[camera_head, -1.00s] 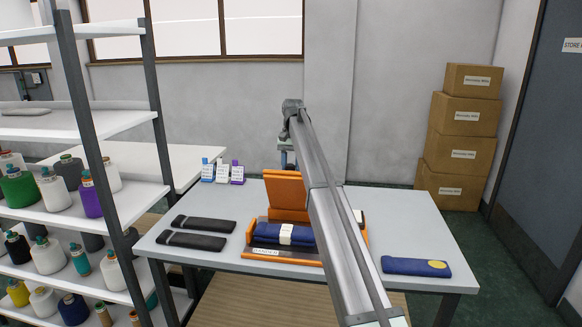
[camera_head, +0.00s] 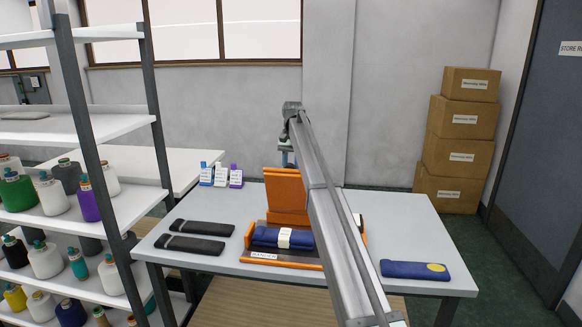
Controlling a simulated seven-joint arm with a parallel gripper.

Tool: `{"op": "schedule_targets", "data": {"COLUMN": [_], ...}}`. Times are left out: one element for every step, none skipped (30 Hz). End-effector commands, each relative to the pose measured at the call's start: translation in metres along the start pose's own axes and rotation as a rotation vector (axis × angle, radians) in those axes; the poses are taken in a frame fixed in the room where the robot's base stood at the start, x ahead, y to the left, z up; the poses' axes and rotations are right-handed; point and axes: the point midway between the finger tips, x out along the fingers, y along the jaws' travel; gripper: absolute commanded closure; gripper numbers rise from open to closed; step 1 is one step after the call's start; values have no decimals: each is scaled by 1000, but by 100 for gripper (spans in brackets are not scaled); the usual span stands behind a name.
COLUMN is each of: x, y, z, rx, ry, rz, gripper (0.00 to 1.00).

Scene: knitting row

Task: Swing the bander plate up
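The bander (camera_head: 264,256) sits at the middle of the grey table, with a "BANDER" label on its front edge. Its orange plate (camera_head: 286,192) stands up, nearly upright, at the back of the base. A folded blue knit (camera_head: 268,237) with a white band around it lies in the base in front of the plate. My gripper (camera_head: 287,160) is above and behind the plate's top edge, mostly hidden by my arm. Its fingers are too small and covered to tell open from shut. My arm hides the right part of the bander.
Two dark folded knits (camera_head: 203,227) lie left of the bander. A blue knit with a yellow spot (camera_head: 413,269) lies right. Small bottles with cards (camera_head: 221,175) stand at the table's back left. A shelf of yarn cones (camera_head: 92,200) stands left; boxes (camera_head: 455,143) stack back right.

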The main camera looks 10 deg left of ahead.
Motion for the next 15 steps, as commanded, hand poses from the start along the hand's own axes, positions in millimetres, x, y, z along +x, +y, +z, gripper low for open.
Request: {"op": "schedule_targets", "data": {"x": [1, 1, 1, 1, 0, 0, 0, 0, 0, 0, -1, -1, -1, -1, -1], "y": [-1, -1, -1, -1, -1, -1, -1, -1, -1, -1, -1, 0, 0, 0, 0], "z": [-2, -4, -6, -7, -9, -11, -13, -14, -17, -18, -20, -22, -24, -26, -28], "rx": [-1, -1, -1, -1, -1, -1, -1, -1, -1, -1, -1, 0, 0, 0, 0], "ry": [0, 0, 0, 0, 0, 0, 0, 0, 0, 0, 0, 0, 0, 0, -1], "rz": [-1, -1, -1, -1, 0, 0, 0, 0, 0, 0, 0, 0, 0, 0, 0], "gripper": [87, 87, 100, 100, 100, 100, 100, 100, 100, 100, 100, 100, 100, 100, 100]}}
